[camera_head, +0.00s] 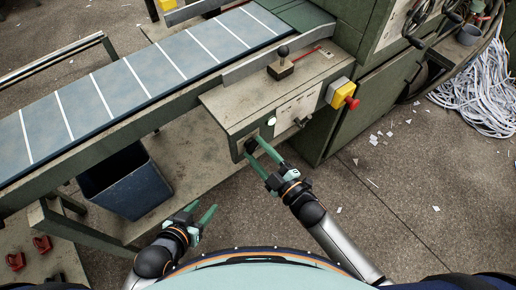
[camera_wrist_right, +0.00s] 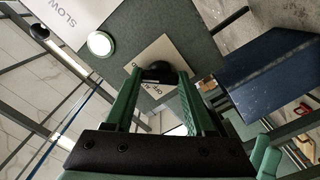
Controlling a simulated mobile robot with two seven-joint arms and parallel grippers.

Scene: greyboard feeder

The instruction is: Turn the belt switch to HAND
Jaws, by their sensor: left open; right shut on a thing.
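The belt switch is a black knob (camera_wrist_right: 158,71) on a pale label plate (camera_wrist_right: 140,62) on the front of the green control box (camera_head: 228,110). Part of the label reads OFF; the rest is hidden by the fingers. My right gripper (camera_head: 258,154) reaches the box's front at its lower left corner. In the right wrist view its green fingers (camera_wrist_right: 158,88) are on either side of the knob and shut on it. I cannot tell which position the knob points to. My left gripper (camera_head: 204,214) is open and empty, low in front of the machine, away from the box.
A lit white button (camera_wrist_right: 100,43) and a SLOW label lie beside the switch. A red stop button (camera_head: 352,103) on a yellow housing is at the box's right end. A lever (camera_head: 282,58) stands on top. A blue bin (camera_head: 127,182) is under the conveyor belt (camera_head: 130,80).

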